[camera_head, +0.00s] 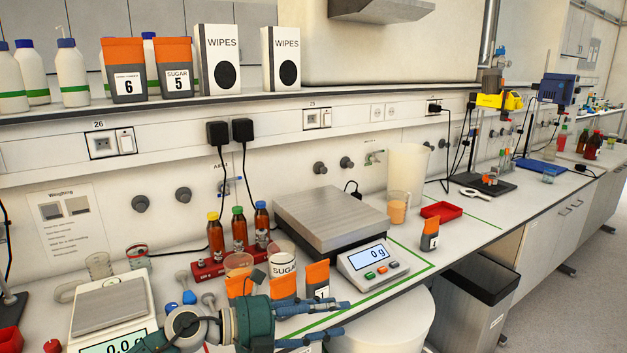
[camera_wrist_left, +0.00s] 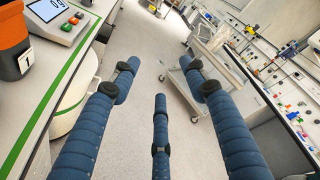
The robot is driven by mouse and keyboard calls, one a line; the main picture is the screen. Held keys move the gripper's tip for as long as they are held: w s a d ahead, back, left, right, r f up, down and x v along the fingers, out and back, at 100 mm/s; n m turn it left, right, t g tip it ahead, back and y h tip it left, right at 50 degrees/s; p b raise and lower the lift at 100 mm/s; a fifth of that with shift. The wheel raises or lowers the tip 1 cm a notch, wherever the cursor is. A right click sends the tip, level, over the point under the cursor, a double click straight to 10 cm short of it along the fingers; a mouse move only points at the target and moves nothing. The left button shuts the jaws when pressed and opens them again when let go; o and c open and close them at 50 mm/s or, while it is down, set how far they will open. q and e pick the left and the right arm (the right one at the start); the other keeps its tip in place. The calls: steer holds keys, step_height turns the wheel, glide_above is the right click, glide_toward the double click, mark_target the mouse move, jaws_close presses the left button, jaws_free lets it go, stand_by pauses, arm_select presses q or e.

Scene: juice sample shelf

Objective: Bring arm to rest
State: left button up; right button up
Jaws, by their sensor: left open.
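My left gripper (camera_head: 345,317) reaches in from the bottom of the head view, at the front edge of the bench. Its blue fingers point right, spread apart with nothing between them. In the left wrist view the fingers of my left gripper (camera_wrist_left: 160,78) are apart, with grey floor beyond them. Several orange-and-grey sample boxes stand just behind the gripper, such as one box (camera_head: 317,277); the gripper partly hides them. The left wrist view shows a box marked 1 (camera_wrist_left: 14,45) at the left, clear of the fingers. My right gripper is not in view.
A large balance (camera_head: 330,212) stands behind the gripper and a smaller balance (camera_head: 108,308) at left. Red-racked bottles (camera_head: 238,228) stand between them. Another box (camera_head: 430,236) stands right of the large balance. A black bin (camera_head: 470,295) is below the bench; open floor (camera_head: 575,310) lies right.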

arm_select(q)
step_height(320, 180, up, 5)
steer(key=n+t+h, duration=0.2)
steer(key=n+t, duration=0.2)
steer(key=n, duration=0.1)
steer(key=w+a+r+n+t+y, duration=0.1)
steer(key=a+n+t+y, duration=0.55)
steer(key=n+t, duration=0.4)
steer(key=s+a+f+n+g+y, duration=0.3)
steer(key=s+a+f+n+y, duration=0.15)
steer(key=a+f+n, duration=0.4)
steer(key=s+a+f+n+g+y, duration=0.3)
steer(key=a+f+n+y, duration=0.35)
steer(key=f, duration=0.25)
steer(key=s+a+f+n+g, duration=0.15)
steer(key=s+f+g, duration=0.3)
steer(key=s, duration=0.45)
steer(key=s+f+n+g, duration=0.25)
steer(key=s+f, duration=0.25)
steer(key=s, duration=0.4)
steer(key=s+a+f+n+g, duration=0.1)
steer(key=s+f+g, duration=0.3)
steer(key=s, duration=0.5)
step_height(320, 180, down, 25)
steer(key=s, duration=0.1)
steer(key=s+a+f+g, duration=0.2)
steer(key=s+f, duration=1.5)
steer(key=shift+s+a+f, duration=0.3)
steer(key=shift+s+f, duration=0.05)
